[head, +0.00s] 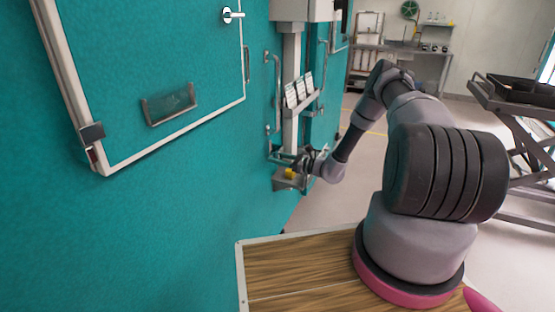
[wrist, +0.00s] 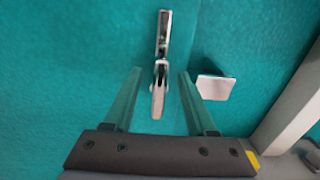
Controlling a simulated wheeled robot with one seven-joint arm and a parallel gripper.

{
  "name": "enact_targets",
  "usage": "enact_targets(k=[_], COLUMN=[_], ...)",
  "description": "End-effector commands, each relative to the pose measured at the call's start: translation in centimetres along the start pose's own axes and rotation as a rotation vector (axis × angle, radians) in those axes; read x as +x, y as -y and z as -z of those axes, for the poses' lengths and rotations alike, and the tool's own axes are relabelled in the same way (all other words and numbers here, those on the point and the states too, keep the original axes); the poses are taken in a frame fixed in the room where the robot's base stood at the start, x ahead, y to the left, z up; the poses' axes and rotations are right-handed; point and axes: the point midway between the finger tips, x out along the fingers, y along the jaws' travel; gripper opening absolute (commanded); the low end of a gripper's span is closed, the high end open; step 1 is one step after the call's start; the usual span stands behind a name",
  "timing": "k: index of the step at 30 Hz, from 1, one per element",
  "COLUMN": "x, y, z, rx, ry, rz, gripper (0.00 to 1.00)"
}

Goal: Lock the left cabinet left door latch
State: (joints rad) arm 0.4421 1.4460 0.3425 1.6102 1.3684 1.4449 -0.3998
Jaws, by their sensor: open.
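In the wrist view a chrome latch (wrist: 161,38) is on a teal surface, with its lever (wrist: 159,88) pointing toward my gripper. My gripper (wrist: 160,74) is open, one finger on each side of the lever. Gaps show between the lever and both fingers, and nothing is held. A small metal block (wrist: 215,85) stands just right of the right finger. In the head view my gripper (head: 306,160) is small, beside the teal cabinet front (head: 257,150); the latch cannot be made out there.
A white-framed teal door (head: 150,60) with a chrome handle (head: 232,15) is at the near left. A grey post (head: 291,70) and vertical bar handles (head: 276,90) are near my gripper. A dark-topped cart (head: 515,90) stands right. Open floor lies between.

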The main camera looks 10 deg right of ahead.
Motion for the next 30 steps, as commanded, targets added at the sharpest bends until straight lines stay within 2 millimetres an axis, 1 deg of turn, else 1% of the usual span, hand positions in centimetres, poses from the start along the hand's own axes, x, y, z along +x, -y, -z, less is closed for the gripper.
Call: enact_targets(k=[5, 6, 8, 9, 10, 30], x=[0.01, 0.01, 0.00, 0.00, 0.00, -0.02], y=[-0.01, -0.02, -0.02, -0.02, -0.02, -0.01], z=[0.00, -0.01, -0.01, 0.00, -0.01, -0.02], rx=[0.000, 0.000, 0.000, 0.000, 0.000, 0.000], ry=[0.000, 0.000, 0.000, 0.000, 0.000, 0.000], rz=[0.000, 0.000, 0.000, -0.001, -0.001, -0.001], gripper=[0.57, 0.49, 0.26, 0.11, 0.00, 0.00])
